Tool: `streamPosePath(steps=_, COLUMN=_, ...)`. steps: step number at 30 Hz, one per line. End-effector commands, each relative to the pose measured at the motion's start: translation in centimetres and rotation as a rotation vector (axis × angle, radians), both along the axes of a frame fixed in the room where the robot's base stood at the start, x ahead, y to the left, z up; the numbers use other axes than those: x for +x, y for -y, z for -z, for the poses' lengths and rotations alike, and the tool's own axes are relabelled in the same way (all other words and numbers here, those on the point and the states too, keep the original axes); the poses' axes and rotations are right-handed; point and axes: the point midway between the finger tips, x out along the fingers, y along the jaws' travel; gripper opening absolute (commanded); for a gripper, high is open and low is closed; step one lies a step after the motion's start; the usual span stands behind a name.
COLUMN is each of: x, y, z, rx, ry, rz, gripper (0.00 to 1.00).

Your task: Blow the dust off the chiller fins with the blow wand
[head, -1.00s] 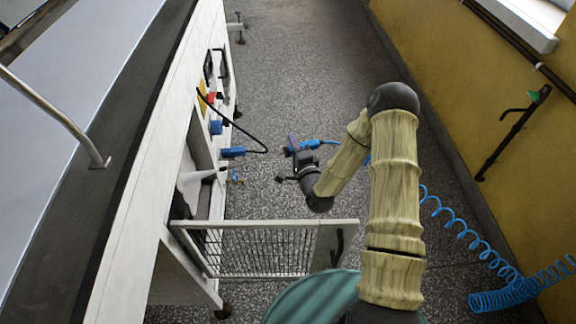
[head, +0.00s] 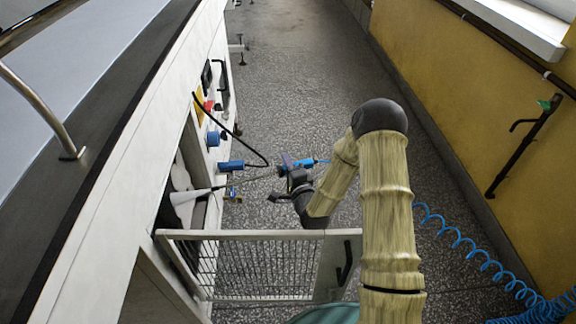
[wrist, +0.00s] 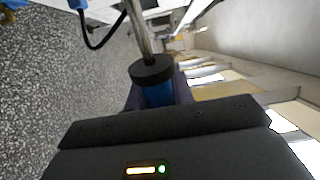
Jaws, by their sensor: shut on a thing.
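My gripper (head: 287,170) is shut on the blue blow wand (head: 305,163), beside the machine's open side bay. The wand's thin metal tube (head: 250,178) points left toward the bay. In the wrist view the wand shows as a blue handle (wrist: 158,94) with a black collar and the tube running up and away. A pale cone (head: 190,195) widens from near the tube's end into the bay; it looks like an air jet. The chiller fins and any dust on them cannot be made out in the dark bay (head: 178,160).
A mesh-panelled door (head: 335,262) stands open across the aisle below the wand. A blue plug (head: 231,165) with a looping black cable is close above the tube. A blue coiled hose (head: 470,247) hangs at right by the yellow wall (head: 480,80). The far aisle floor is clear.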

Motion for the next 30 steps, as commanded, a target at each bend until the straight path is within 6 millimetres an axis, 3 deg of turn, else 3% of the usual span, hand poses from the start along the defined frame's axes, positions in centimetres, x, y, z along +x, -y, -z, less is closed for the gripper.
streamPosePath(steps=15, x=0.2, y=-5.3, z=-0.1, rx=0.001, ry=0.002, rz=-0.005, gripper=0.0)
streamPosePath(steps=30, x=0.2, y=-5.8, z=0.0, rx=0.0, ry=0.001, rz=-0.003, gripper=0.0)
